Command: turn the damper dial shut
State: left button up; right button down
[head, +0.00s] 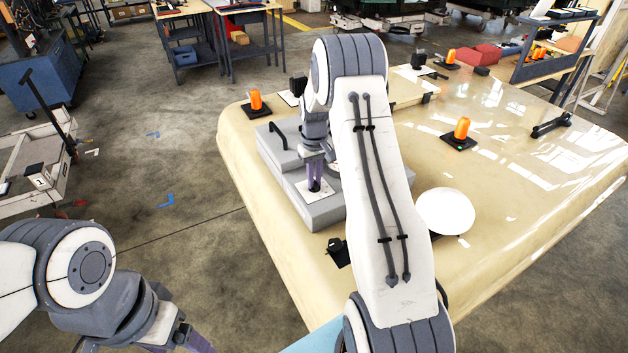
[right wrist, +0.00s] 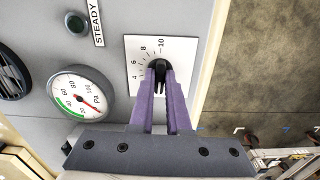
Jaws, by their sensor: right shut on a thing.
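The damper dial is a black knob (right wrist: 159,64) on a white scale plate (right wrist: 134,50) marked 4, 6, 8 and 10, in the right wrist view. The plate also shows in the head view (head: 325,189), on a grey box (head: 325,213) standing on the cream surface. My right gripper (right wrist: 160,72) is shut on the knob, with a purple finger on either side; in the head view its fingers (head: 314,184) reach down to the plate. The knob's pointer is hidden or too small to read. My left gripper (head: 190,344) is cut off at the bottom edge, away from the box.
A round gauge (right wrist: 80,97), a dark round lamp or button (right wrist: 75,22) and a label reading STEADY (right wrist: 96,24) are beside the dial. A black handle (head: 279,137) stands on the box. Orange beacons (head: 256,100) and a white dome (head: 445,211) stand on the cream surface.

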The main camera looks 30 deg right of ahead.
jog(key=shift+w+r+n, duration=0.1)
jog(key=shift+n, duration=0.3)
jog(key=c, duration=0.9)
grip_release()
notch_tip(320, 180, up, 10)
jog(key=b, duration=0.3)
jog(key=shift+r, duration=0.2)
